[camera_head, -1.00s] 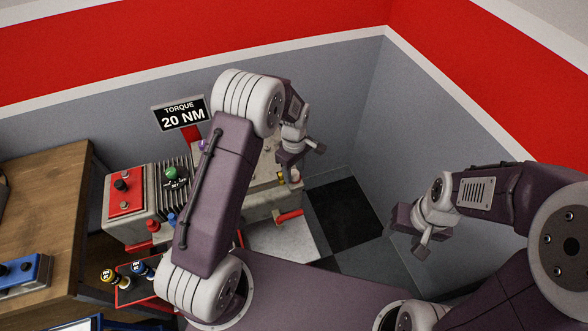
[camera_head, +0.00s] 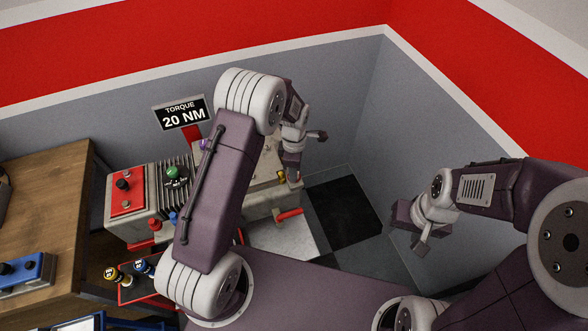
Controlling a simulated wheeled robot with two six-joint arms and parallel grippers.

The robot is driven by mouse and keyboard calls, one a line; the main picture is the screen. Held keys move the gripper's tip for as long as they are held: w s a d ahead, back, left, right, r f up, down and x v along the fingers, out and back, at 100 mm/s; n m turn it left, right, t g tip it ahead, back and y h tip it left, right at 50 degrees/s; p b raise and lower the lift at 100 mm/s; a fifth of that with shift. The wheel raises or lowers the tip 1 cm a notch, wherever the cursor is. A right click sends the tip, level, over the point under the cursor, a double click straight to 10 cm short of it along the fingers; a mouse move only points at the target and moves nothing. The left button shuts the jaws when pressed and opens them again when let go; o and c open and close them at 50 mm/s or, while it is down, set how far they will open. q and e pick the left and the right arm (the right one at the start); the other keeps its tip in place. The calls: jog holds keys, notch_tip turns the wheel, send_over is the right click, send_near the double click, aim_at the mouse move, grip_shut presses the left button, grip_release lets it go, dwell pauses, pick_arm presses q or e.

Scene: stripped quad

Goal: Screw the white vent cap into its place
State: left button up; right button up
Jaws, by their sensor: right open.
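I cannot make out the white vent cap; it may be hidden by my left arm or gripper. My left gripper (camera_head: 294,165) is over the right end of the grey machine (camera_head: 258,203), close to its top and beside a small yellow part (camera_head: 282,175). I cannot see whether its jaws are open or shut, or whether they hold anything. My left arm covers the middle of the machine. My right gripper (camera_head: 412,232) is open and empty, in the air right of the machine, away from it.
The machine carries a green cap (camera_head: 172,172), a red panel (camera_head: 128,191) and a red handle (camera_head: 289,214). A sign (camera_head: 182,114) reads "TORQUE 20 NM". A red tray (camera_head: 130,293) with several capped parts stands front left, near a wooden table (camera_head: 50,215).

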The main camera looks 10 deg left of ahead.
pick_arm(q)
grip_shut()
jog(key=shift+m+p, duration=0.4)
jog(key=shift+m, duration=2.7)
jog(key=shift+m+p, duration=0.3)
jog(key=shift+m, duration=0.7)
jog(key=o, duration=0.7)
grip_release()
jog(key=shift+m, duration=0.5)
jog(key=o, duration=0.5)
jog(key=shift+c, duration=0.2)
